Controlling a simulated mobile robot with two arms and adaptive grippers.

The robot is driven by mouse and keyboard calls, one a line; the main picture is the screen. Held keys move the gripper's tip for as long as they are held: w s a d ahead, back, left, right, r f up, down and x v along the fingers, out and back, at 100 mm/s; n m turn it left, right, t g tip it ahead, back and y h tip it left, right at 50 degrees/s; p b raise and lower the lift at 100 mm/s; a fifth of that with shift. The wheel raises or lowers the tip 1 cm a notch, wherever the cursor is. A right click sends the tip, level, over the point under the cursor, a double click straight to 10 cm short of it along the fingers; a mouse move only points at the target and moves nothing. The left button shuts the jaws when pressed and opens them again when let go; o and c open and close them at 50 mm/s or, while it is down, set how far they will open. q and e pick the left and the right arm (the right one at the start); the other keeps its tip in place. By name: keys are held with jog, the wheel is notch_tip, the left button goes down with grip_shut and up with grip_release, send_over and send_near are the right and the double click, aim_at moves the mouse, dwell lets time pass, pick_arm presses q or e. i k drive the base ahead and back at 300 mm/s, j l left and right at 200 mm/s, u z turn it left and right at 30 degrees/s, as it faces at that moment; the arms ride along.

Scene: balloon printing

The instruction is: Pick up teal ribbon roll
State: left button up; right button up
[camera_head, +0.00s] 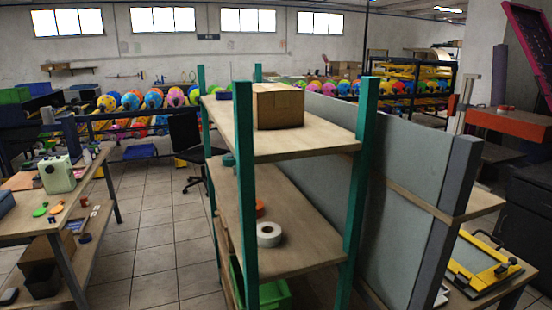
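A small teal round object (228,160), which looks like the teal ribbon roll, sits at the far left end of the middle shelf (290,225) of the green-posted rack. It is small in the view and stands close to the near left post. On the same shelf, nearer, are an orange roll (259,208), partly behind the post, and a white roll (268,234) lying flat. Neither of my grippers is in view.
The rack's green posts (245,200) and top shelf (290,142), with a cardboard box (290,107), stand over the middle shelf. A grey partition (400,200) stands right of it. Tiled floor (160,220) is open to the left, before a worktable (85,195).

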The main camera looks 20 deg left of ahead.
aim_at(229, 163)
jog(key=i+j+z, duration=0.2)
jog(key=j, duration=0.35)
jog(key=i+j+z, duration=0.2)
jog(key=j, duration=0.4)
jog(key=j+z, duration=0.25)
jog(key=j, duration=0.3)
jog(key=j+z, duration=0.2)
jog(key=j, duration=0.45)
jog(key=i, duration=0.05)
